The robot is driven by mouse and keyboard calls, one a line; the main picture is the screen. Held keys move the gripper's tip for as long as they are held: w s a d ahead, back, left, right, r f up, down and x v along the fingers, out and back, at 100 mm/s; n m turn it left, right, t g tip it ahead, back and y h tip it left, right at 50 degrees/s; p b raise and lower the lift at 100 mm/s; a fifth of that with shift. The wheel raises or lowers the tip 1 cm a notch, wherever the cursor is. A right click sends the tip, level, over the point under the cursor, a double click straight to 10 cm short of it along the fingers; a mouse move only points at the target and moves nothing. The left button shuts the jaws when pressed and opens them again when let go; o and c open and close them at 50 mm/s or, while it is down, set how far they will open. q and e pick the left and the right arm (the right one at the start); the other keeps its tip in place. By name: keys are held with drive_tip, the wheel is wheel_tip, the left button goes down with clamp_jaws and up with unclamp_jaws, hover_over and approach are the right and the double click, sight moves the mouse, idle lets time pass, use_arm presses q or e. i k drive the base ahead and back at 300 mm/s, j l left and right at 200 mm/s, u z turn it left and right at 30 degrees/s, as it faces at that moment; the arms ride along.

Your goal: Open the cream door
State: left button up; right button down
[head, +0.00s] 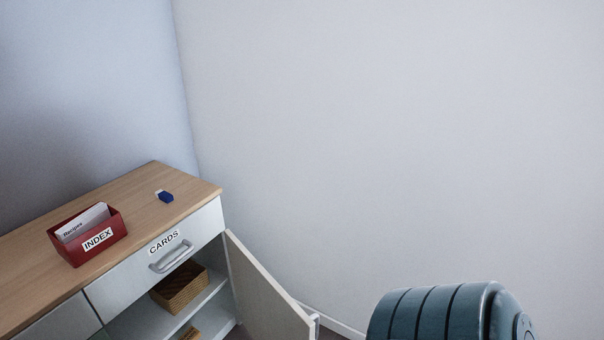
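The cream door (265,293) is the cabinet's lower door, in the lower middle of the head view. It stands swung open, hinged at the cabinet's right edge, and the shelf space behind it shows. A piece of its handle shows at its outer edge, near the bottom of the picture. Neither of my grippers is in view. A teal link of my arm fills the bottom right, apart from the door in the picture.
A drawer labelled CARDS (158,262) is shut. A bare wall stands behind.

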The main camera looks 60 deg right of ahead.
sight(267, 311)
drive_tip(key=z, duration=0.45)
drive_tip(key=j+z, duration=0.15)
drive_tip(key=z, duration=0.25)
drive_tip(key=k+z, duration=0.1)
drive_tip(key=z, duration=0.8)
drive_tip(key=k+j, duration=0.05)
